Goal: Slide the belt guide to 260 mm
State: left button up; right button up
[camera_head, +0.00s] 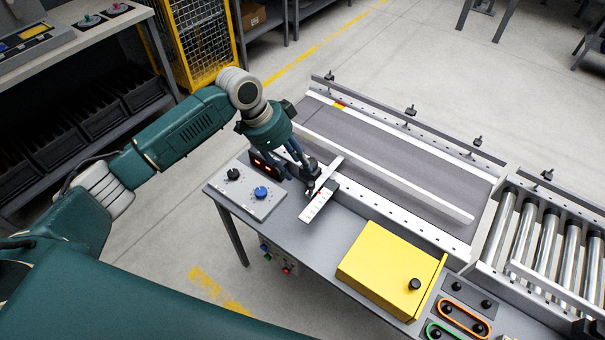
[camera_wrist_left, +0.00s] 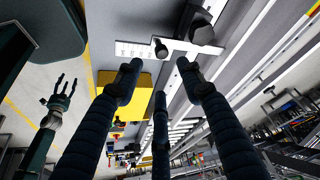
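The belt guide is a long white rail (camera_head: 385,172) lying lengthwise over the grey belt. A white arm (camera_head: 328,172) runs from its end to a white scale plate (camera_head: 318,207) on the table. The scale also shows in the left wrist view (camera_wrist_left: 135,49); its numbers are too small to read. My left gripper (camera_head: 312,185) is over this arm and scale. In the left wrist view its fingers (camera_wrist_left: 158,75) are spread, with a black knob (camera_wrist_left: 160,48) just beyond the tips, apparently untouched. My right gripper (camera_wrist_left: 62,88) hangs away to the left there, fingers spread and empty.
A panel with a black and a blue knob (camera_head: 261,192) stands left of the scale. A yellow box (camera_head: 385,268) stands to its right. The roller conveyor (camera_head: 545,240) adjoins the belt (camera_head: 370,140) at right. The belt surface is bare apart from the guide.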

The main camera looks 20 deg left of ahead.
aim_at(311, 184)
pick_arm(q)
jog(key=shift+v, duration=1.3)
jog(key=d+f+n, duration=0.1)
jog(key=f, duration=0.2)
jog(key=w+d+f+n, duration=0.1)
jog(key=d+f+n, duration=0.1)
jog(key=f, duration=0.2)
jog(key=w+d+f+n+t+y, duration=0.1)
jog(key=f, duration=0.3)
jog(key=shift+w+d+f+p, duration=0.1)
jog(key=shift+d+f+p, duration=0.1)
jog(key=shift+p, duration=0.2)
jog(key=shift+r+n, duration=0.1)
jog(key=shift+n, duration=0.2)
grip_shut()
